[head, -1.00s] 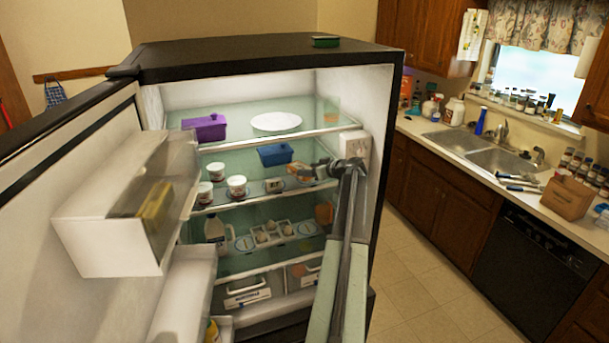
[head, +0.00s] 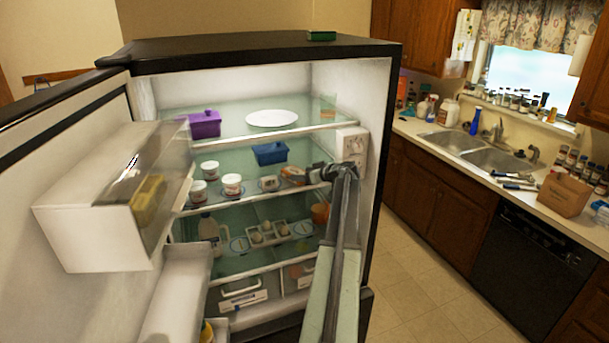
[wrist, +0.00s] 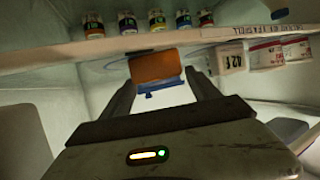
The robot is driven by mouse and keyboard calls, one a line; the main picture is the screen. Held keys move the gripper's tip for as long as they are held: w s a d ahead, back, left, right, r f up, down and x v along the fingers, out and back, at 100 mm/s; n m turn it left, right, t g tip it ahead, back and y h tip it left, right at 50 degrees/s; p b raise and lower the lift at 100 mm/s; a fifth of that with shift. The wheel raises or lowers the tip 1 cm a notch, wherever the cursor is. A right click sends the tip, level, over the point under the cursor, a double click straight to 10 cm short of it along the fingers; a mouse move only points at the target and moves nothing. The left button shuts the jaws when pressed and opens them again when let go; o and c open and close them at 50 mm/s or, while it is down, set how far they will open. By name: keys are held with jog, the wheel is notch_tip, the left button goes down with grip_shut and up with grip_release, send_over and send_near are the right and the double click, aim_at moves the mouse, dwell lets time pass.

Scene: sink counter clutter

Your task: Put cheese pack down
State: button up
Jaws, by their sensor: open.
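The cheese pack, seemingly the orange block (head: 292,175), rests on the fridge's second shelf, at the right near the blue container (head: 270,153). In the wrist view the orange pack (wrist: 153,66) shows just beyond and between the fingertips, with the blue container (wrist: 160,90) partly hidden by it. My gripper (head: 316,172) is at the shelf's right side, just right of the pack. Its fingers also show apart and empty in the wrist view (wrist: 163,82).
White tubs (head: 232,184) stand left on the same shelf. Above are a purple box (head: 204,124) and a white plate (head: 272,118). A white control box (head: 351,145) on the right wall is close to my arm. The open fridge door (head: 75,150) bounds the left.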

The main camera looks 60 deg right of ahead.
jog(key=shift+r, duration=0.25)
jog(key=p+v, duration=0.5)
jog(key=v, duration=0.7)
jog(key=shift+f, duration=0.15)
jog(key=shift+a+f, duration=0.1)
